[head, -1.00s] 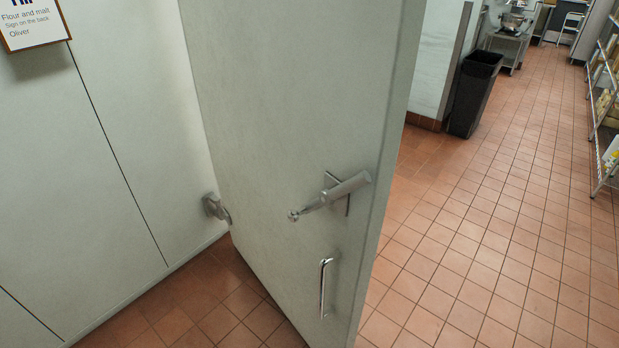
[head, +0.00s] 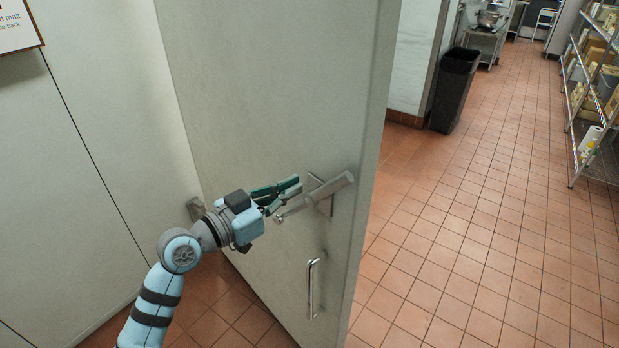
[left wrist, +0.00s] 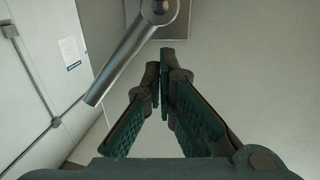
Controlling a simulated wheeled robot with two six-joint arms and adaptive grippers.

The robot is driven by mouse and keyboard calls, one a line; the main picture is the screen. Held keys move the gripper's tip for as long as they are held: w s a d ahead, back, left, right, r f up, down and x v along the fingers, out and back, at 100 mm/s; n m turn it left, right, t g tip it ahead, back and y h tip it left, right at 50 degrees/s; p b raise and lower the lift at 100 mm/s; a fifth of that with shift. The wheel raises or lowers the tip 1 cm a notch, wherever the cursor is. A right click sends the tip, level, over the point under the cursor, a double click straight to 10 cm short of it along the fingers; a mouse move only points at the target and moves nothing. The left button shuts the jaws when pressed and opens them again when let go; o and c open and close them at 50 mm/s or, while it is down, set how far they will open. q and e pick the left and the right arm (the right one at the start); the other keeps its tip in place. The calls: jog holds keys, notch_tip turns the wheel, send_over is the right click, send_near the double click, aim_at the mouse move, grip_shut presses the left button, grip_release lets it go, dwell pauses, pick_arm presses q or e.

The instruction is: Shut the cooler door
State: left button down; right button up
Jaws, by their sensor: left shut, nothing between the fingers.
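The cooler door (head: 255,90) is a pale grey-green slab standing open, its free edge toward the right in the head view. It carries a metal latch handle (head: 330,189) and, lower down, a vertical pull handle (head: 311,288). My left gripper (head: 297,186) is shut and empty, in front of the door face, close to the latch's rounded end; I cannot tell if it touches. In the left wrist view the shut fingertips (left wrist: 160,62) lie beside a metal rod of the latch (left wrist: 128,58). My right gripper is not in view.
A pale wall (head: 70,180) with a sign (head: 18,27) stands at the left. A dark bin (head: 456,90) stands beyond the door, and metal shelving (head: 590,85) is at the far right. The tiled floor (head: 470,240) right of the door is clear.

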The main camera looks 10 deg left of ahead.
aim_at(321, 174)
pick_arm(q)
jog(key=shift+x, duration=2.6)
